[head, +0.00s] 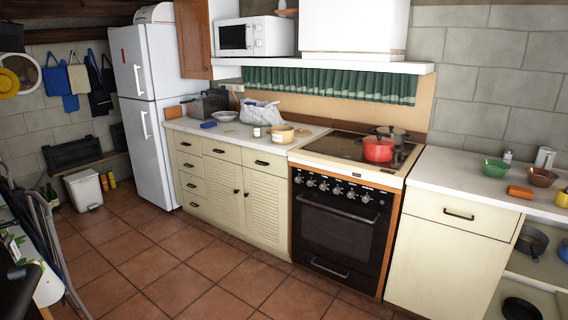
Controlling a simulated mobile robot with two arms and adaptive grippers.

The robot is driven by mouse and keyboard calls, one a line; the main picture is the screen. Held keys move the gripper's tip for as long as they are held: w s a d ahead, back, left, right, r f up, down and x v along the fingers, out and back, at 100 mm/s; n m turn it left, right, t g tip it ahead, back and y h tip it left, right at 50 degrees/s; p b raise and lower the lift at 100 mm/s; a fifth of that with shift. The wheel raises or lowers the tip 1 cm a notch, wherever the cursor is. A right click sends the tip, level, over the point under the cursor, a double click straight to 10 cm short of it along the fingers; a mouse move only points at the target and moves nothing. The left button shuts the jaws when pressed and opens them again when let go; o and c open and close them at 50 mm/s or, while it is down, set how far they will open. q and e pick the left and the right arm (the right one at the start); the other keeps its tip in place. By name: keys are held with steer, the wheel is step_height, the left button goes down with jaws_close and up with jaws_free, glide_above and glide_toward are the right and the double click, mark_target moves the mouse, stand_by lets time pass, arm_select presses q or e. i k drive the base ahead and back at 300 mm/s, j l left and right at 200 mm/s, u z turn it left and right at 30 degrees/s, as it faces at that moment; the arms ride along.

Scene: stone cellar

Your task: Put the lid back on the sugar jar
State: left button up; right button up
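I cannot tell for sure which thing is the sugar jar or where its lid is. A small pale jar (257,131) stands on the left counter (200,131). Just right of it is a wider tan container (281,135) with a pale top. A small, flat, light brown piece (302,133) lies beside that container, too small to identify. Neither of my grippers shows in the head view.
A red pot (377,149) and a grey pot (392,134) stand on the stove (352,151). A white bag (261,112) and a bowl (224,116) share the left counter. Green (495,168) and brown (541,177) bowls stand at right. The tiled floor (185,265) before the cabinets is clear.

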mark_target(257, 124)
steer(key=i+j+z, duration=0.15)
steer(key=i+j, duration=0.35)
steer(key=i, duration=0.2)
steer(key=i+j+z, duration=0.15)
steer(key=i+j, duration=0.4)
steer(key=i, duration=0.15)
steer(key=i+j+z, duration=0.15)
steer(key=i+j, duration=0.5)
steer(key=i+j+z, duration=0.15)
steer(key=i+j, duration=0.45)
steer(key=i+j+z, duration=0.15)
steer(key=i+j, duration=0.4)
steer(key=j, duration=0.35)
